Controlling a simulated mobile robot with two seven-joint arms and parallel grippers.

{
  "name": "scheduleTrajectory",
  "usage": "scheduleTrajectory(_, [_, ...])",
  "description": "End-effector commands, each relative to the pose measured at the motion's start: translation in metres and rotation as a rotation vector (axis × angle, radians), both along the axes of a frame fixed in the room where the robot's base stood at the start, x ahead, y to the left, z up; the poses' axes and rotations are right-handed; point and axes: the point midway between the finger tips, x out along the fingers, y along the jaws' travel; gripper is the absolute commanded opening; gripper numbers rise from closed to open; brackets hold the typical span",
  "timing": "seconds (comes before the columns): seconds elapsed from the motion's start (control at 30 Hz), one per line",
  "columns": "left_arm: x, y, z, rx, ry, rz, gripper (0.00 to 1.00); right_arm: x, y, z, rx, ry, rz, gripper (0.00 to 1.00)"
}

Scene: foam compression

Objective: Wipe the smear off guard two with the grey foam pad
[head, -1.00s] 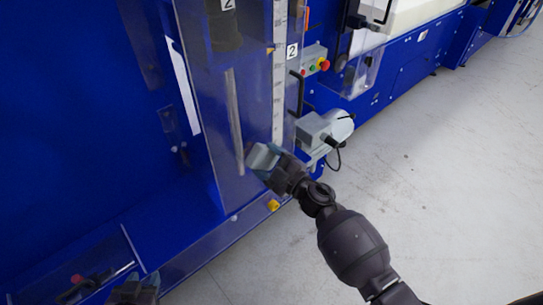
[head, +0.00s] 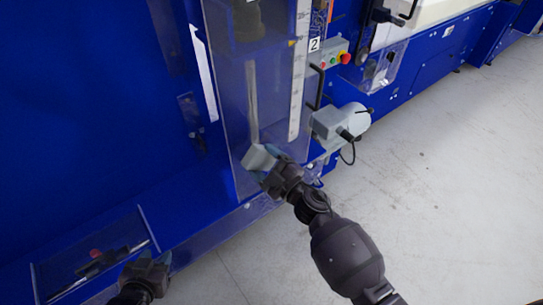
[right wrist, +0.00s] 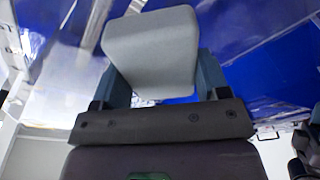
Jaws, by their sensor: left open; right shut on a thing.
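Guard two is the clear panel (head: 225,85) on the blue machine, with a label "2" (head: 314,45) at its right side. A pale grey vertical streak (head: 252,100) shows on or behind it; I cannot tell whether this is the smear. My right gripper (head: 270,163) is shut on the grey foam pad (head: 257,157) at the streak's lower end. In the right wrist view the pad (right wrist: 152,50) sits between the fingers; contact with the panel cannot be told. My left gripper (head: 148,270) is open and empty at the lower left.
A grey motor housing (head: 340,122) with a black cable juts out right of the guard. A black handle (head: 317,87) and a button box (head: 336,54) are above it. The grey floor (head: 440,190) at the right is clear.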

Motion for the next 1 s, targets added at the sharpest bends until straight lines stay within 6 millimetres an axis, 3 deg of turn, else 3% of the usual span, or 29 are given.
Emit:
scheduleTrajectory(0.5, [-0.001,0.000,0.003,0.000,0.002,0.000,0.43,-0.002,-0.001,0.027,-0.003,-0.003,0.000,0.49])
scheduleTrajectory(1.0, [-0.001,0.000,0.003,0.000,0.002,0.000,0.43,0.011,-0.016,0.027,-0.003,0.000,-0.003,0.49])
